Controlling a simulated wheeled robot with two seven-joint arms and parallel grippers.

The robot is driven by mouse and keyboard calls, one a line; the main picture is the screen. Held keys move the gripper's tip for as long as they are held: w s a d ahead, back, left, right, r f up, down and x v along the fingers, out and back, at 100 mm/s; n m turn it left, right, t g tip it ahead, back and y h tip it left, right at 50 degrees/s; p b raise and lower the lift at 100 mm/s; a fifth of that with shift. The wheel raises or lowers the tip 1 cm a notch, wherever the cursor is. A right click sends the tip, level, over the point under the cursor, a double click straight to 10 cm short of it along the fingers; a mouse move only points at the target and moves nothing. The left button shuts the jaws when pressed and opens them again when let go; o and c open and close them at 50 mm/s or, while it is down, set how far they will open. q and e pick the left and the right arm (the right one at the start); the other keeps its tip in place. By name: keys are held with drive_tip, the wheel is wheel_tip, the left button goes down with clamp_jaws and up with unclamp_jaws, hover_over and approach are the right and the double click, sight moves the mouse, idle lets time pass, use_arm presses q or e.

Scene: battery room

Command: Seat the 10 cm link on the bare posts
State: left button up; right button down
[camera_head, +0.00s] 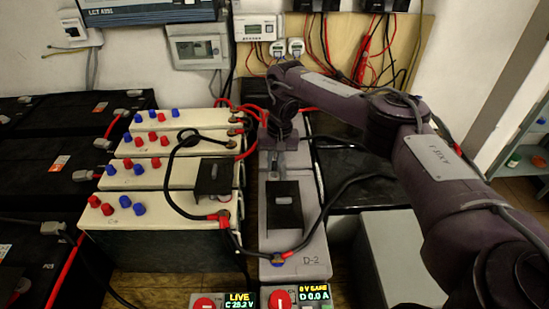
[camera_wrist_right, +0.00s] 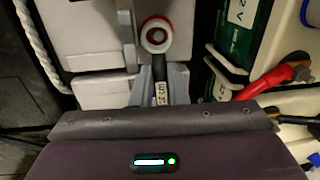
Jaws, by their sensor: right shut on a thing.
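My right gripper (camera_head: 277,158) reaches in from the upper right and points down over the far end of the grey battery marked D-2 (camera_head: 296,258). In the right wrist view, the gripper (camera_wrist_right: 160,82) is shut on a short dark link (camera_wrist_right: 160,92) with a small white label, too small to read surely.
Cream batteries (camera_head: 165,245) with red and blue caps stand left of D-2. A black cable (camera_head: 175,185) loops over them, and another (camera_head: 335,205) crosses D-2. Black covers (camera_head: 284,206) sit on top. Red cables (camera_head: 250,145) run close to the gripper. Two small displays (camera_head: 313,294) stand in front.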

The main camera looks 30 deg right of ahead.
drive_tip(key=shift+f+p, duration=0.3)
drive_tip(key=shift+f, duration=0.1)
idle(0.7)
drive_tip(key=c, duration=0.9)
unclamp_jaws()
drive_tip(key=shift+c, duration=0.2)
drive_tip(key=shift+r, duration=0.1)
drive_tip(key=shift+r+p, duration=3.95)
drive_tip(key=shift+p, duration=0.45)
